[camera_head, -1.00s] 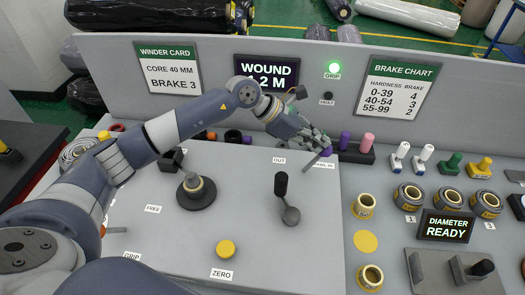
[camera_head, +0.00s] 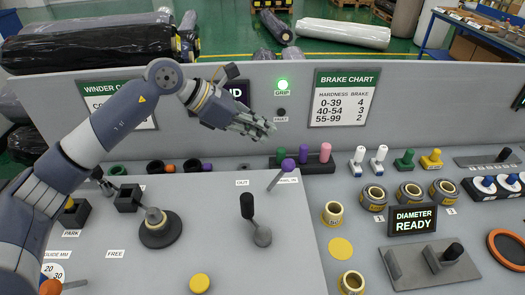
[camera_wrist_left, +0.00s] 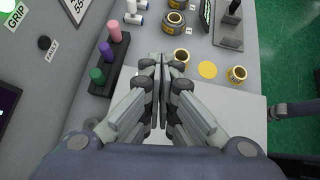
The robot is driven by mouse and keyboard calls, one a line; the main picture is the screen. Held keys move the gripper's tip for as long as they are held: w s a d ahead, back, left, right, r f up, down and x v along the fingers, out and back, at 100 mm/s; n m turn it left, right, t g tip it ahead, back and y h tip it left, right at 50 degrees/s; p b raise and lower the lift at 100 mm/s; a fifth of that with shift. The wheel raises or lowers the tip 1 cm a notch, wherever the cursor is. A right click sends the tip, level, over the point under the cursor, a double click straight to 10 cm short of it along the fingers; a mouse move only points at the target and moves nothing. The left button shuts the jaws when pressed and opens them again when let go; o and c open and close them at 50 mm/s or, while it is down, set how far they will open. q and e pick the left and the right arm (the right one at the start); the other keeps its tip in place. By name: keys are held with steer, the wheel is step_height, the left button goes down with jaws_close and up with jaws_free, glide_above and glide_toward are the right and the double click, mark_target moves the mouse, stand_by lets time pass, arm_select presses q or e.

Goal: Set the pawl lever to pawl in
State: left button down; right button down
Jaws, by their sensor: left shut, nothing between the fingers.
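The pawl lever (camera_head: 277,179) is a thin grey rod with a purple ball knob (camera_head: 288,164), on the grey panel's far right part. It leans right toward the partly covered PAWL IN label (camera_head: 288,181); the OUT label (camera_head: 242,182) is to its left. My left gripper (camera_head: 272,130) is shut and empty, above and behind the knob, apart from it. In the left wrist view, the shut fingers (camera_wrist_left: 161,62) point forward over the panel, and I cannot make out the lever there.
A dark rack (camera_head: 318,168) with green, purple and pink pegs stands close behind the lever. The upright board (camera_head: 420,120) stands behind.

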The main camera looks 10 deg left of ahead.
arm_select(q)
steer(key=shift+s+a+r, duration=0.1)
steer(key=shift+s+r, duration=0.05)
steer(key=shift+r, duration=0.45)
steer(key=shift+s+a+r, duration=0.1)
steer(key=shift+r, duration=0.5)
arm_select(e)
steer(key=shift+w+d+f, duration=0.25)
steer(key=shift+w+d, duration=0.1)
steer(key=shift+d, duration=0.3)
steer(key=shift+r, duration=0.1)
